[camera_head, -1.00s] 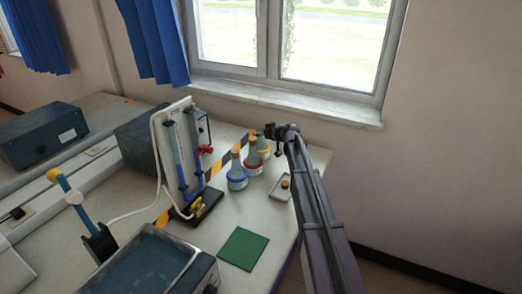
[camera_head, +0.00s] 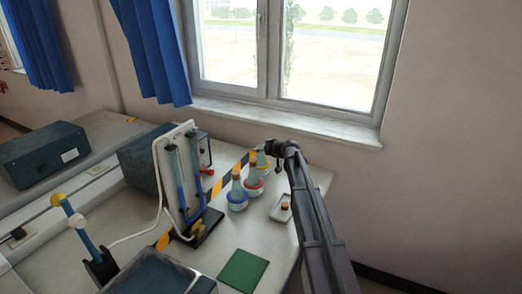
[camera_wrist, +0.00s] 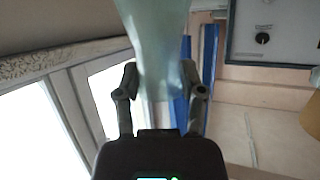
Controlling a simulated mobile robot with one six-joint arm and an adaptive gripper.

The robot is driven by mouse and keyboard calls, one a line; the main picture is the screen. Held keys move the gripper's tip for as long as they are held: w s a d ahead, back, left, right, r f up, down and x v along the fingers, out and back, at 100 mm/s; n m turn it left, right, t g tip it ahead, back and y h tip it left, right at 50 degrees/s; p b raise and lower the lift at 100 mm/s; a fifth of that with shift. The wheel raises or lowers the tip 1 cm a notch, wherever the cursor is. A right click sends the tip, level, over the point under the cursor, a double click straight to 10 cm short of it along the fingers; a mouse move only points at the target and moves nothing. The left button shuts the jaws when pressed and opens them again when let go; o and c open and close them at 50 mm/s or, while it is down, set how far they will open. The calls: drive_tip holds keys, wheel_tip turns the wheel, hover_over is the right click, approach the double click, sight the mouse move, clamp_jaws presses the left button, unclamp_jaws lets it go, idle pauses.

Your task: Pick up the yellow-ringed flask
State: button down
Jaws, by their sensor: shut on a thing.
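The yellow-ringed flask (camera_head: 262,161) is at the back of the row of flasks on the bench, near the window wall. My gripper (camera_head: 270,147) is at its upper part and partly hides it. In the wrist view, my gripper (camera_wrist: 158,85) has its two fingers on either side of the pale glass of the flask (camera_wrist: 157,40), shut on it. The ring does not show there. I cannot tell whether the flask's base touches the bench.
The red-ringed flask (camera_head: 253,183) and the blue-ringed flask (camera_head: 237,196) stand close in front. A small tray (camera_head: 281,212) with a brown thing lies to the right. A tube stand (camera_head: 190,185) is left. A green mat (camera_head: 242,270) lies nearer.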

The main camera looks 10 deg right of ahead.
drive_tip(key=shift+r+p, duration=3.45)
drive_tip(key=shift+r, duration=0.45)
